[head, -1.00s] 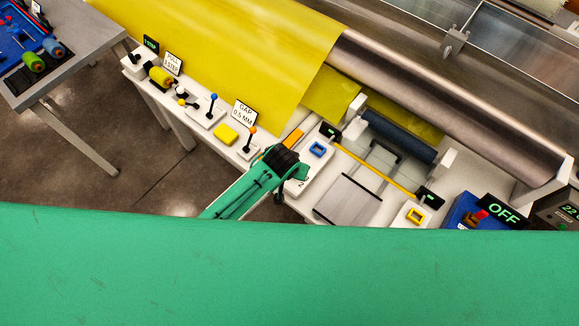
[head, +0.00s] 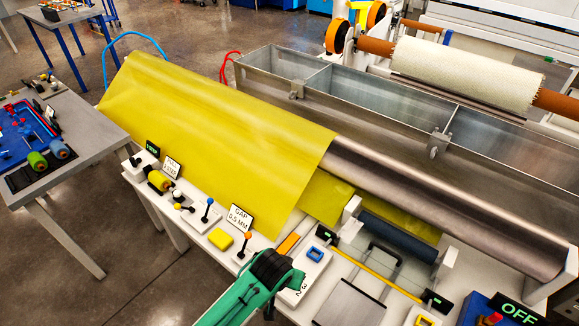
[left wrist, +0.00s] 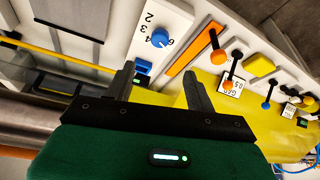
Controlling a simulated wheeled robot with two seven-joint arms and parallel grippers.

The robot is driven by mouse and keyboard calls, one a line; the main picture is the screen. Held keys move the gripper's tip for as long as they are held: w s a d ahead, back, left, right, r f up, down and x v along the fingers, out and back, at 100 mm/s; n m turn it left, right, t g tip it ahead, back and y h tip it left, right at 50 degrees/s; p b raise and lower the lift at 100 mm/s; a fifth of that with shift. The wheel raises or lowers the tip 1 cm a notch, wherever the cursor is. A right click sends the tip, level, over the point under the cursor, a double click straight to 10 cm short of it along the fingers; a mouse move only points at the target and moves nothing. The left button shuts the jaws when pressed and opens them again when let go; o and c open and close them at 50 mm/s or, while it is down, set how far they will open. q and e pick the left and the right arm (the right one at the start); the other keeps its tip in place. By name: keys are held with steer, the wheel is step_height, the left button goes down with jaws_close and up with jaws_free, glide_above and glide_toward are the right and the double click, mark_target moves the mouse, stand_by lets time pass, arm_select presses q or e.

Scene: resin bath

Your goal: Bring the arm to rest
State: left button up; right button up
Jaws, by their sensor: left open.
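My left gripper (left wrist: 158,70) is open and empty in the left wrist view, its two dark fingers apart. The white panel with a blue dial (left wrist: 161,37) and a small blue block (left wrist: 143,67) shows beyond the fingers; I cannot tell how far off. In the head view my green left arm (head: 236,303) comes in from the bottom, its black end in front of the bench edge near the orange strip (head: 288,243). The fingertips are not clear there. My right gripper is in neither current view.
The white bench carries levers, a yellow block (head: 221,239), a GAP sign (head: 239,217) and an OFF display (head: 518,313). Yellow sheet (head: 215,135) drapes over a metal roller (head: 440,200) beside a steel trough (head: 285,60). A grey table (head: 84,130) stands left, with open floor between.

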arm_select(q)
steer(key=s+a+r+n+y, duration=0.1)
steer(key=s+a+r, duration=0.3)
steer(key=s+a, duration=0.55)
steer(key=s+a+r+n, duration=0.1)
steer(key=s+a+r, duration=0.2)
steer(key=s+a, duration=0.7)
step_height(320, 180, down, 35)
steer(key=a+g+b, duration=0.1)
steer(key=g+b, duration=0.1)
steer(key=b, duration=0.1)
steer(key=s+a+f+g+b, duration=0.1)
steer(key=s+a+f+b, duration=0.2)
steer(key=s+f, duration=1.6)
step_height(320, 180, down, 2)
steer(key=shift+s+a+f+y, duration=0.1)
steer(key=shift+s+a+y, duration=0.1)
steer(key=shift+a+y, duration=0.1)
steer(key=shift+m, duration=0.3)
